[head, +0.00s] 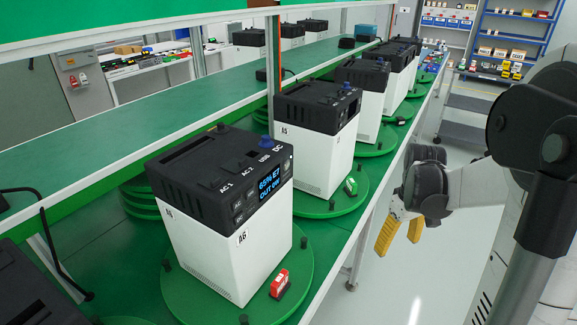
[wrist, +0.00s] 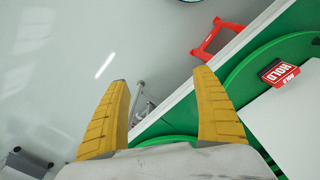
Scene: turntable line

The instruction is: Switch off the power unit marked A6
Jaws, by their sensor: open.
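The power unit marked A6 (head: 225,215) is a white box with a black top, standing upright on a round green turntable (head: 205,308) in the head view. Its blue display (head: 268,183) reads "65% E7" and "OUT ON". Buttons labelled AC and DC sit left of the display. A red tag (head: 279,283) stands on the turntable at its front. My gripper (head: 399,236) has yellow fingers, is open and empty, and hangs over the aisle, right of the line and apart from A6. The wrist view shows the open fingers (wrist: 160,112) with nothing between them.
Unit A5 (head: 318,130) stands behind A6 on its own turntable, with more units farther back. In the wrist view a red HOLD tag (wrist: 279,72) lies beside a white surface, near the green turntable edge. The grey aisle floor (head: 405,275) is clear.

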